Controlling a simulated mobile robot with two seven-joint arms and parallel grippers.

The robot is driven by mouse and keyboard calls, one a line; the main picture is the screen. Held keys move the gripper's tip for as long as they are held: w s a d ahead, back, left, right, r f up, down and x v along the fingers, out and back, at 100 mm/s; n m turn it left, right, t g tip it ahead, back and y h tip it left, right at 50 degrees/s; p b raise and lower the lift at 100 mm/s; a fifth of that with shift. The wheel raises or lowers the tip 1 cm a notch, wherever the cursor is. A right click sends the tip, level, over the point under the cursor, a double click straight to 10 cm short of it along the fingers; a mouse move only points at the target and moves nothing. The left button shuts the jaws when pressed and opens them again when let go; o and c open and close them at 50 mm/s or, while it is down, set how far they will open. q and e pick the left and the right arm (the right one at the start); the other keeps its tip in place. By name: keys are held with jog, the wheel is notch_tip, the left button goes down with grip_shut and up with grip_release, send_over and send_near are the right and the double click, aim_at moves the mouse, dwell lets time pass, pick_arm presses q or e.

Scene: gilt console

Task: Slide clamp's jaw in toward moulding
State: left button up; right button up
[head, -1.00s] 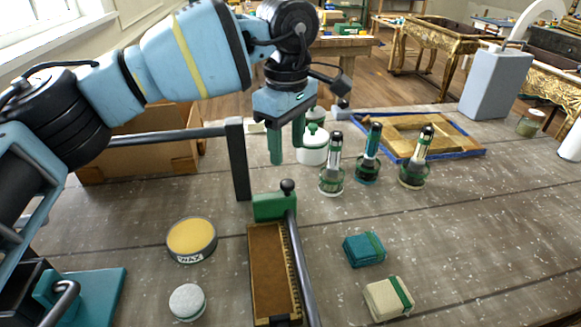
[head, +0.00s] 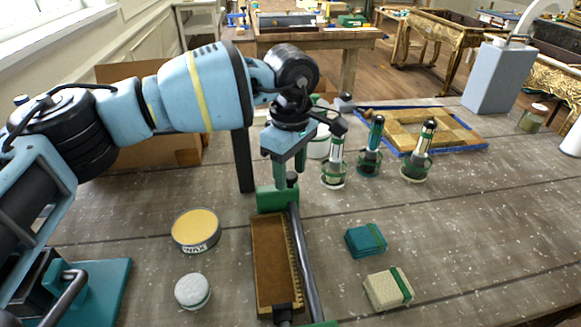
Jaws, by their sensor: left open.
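The clamp's dark bar (head: 303,252) runs alongside the moulding (head: 271,258), a brown strip with a gilt toothed edge. The clamp's green jaw (head: 270,200) stands at the moulding's far end, with a dark knob (head: 292,179) on top. At the near end, a dark block and a green piece are partly cut off by the frame. My left gripper (head: 290,167) is open, green fingers pointing down right at the knob. The fingers overlap the jaw in view; I cannot tell whether they touch it. My right gripper is not in view.
A wax tin (head: 196,230) and a round white pad (head: 192,291) lie left of the moulding. A teal block (head: 366,241) and a cream block (head: 388,289) lie to its right. The right foreground is clear.

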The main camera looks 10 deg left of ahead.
pick_arm(q)
grip_shut()
jog(key=shift+s+d+r+p, duration=0.1)
jog(key=shift+s+d+p, duration=0.15)
jog(key=shift+s+p, duration=0.35)
grip_release()
jog(key=shift+r+b, duration=0.4)
jog(key=shift+r, duration=3.4)
